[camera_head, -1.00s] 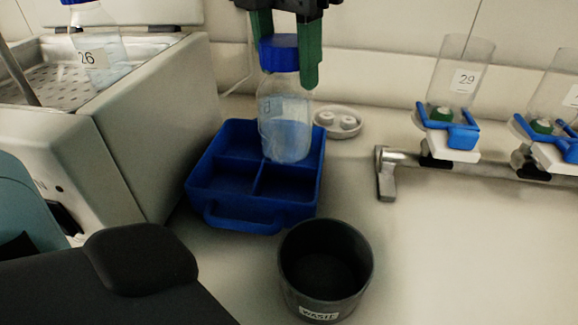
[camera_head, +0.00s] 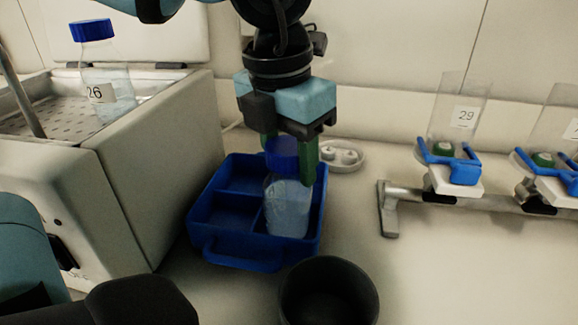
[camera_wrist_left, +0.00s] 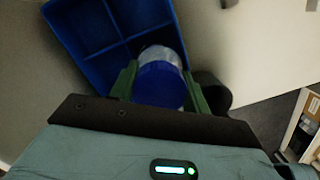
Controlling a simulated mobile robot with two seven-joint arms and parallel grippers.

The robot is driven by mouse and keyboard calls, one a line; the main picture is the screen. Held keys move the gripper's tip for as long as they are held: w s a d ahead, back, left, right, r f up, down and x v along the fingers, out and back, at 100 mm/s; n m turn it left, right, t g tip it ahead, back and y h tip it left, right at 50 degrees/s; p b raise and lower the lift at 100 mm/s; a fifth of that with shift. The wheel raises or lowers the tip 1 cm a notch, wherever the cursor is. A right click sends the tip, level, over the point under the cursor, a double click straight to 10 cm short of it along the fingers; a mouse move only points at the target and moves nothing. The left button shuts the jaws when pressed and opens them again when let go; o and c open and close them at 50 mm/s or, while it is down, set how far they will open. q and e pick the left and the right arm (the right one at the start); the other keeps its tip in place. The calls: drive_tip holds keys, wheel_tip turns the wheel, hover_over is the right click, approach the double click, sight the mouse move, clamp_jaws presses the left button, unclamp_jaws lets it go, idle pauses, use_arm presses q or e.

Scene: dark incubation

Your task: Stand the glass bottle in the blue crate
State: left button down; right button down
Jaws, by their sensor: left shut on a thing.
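The glass bottle (camera_head: 287,207) is clear with a blue cap and stands upright in the front right compartment of the blue crate (camera_head: 226,246). I cannot tell whether its base touches the crate floor. My left gripper (camera_head: 291,160) is shut on the bottle at its cap, with green fingers on both sides. In the left wrist view the blue cap (camera_wrist_left: 160,86) sits between the fingers, and the crate (camera_wrist_left: 92,45) shows its other compartments empty. My right gripper is not in view.
A black waste bin (camera_head: 328,292) stands in front of the crate. A bath with another blue-capped bottle (camera_head: 108,90) is at left. A small white dish (camera_head: 342,157) lies behind the crate. The counter at front right is clear.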

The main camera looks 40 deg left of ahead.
use_arm(q)
drive_tip(key=shift+f, duration=0.9)
drive_tip(key=shift+f, duration=0.2)
drive_tip(key=c, duration=0.7)
unclamp_jaws()
drive_tip(key=shift+r, duration=0.1)
drive_tip(key=r, duration=0.4)
drive_tip(key=s+r, duration=0.1)
drive_tip(key=r, duration=0.3)
drive_tip(key=r+p, duration=0.1)
drive_tip(key=r, duration=0.3)
drive_tip(key=shift+s, duration=0.2)
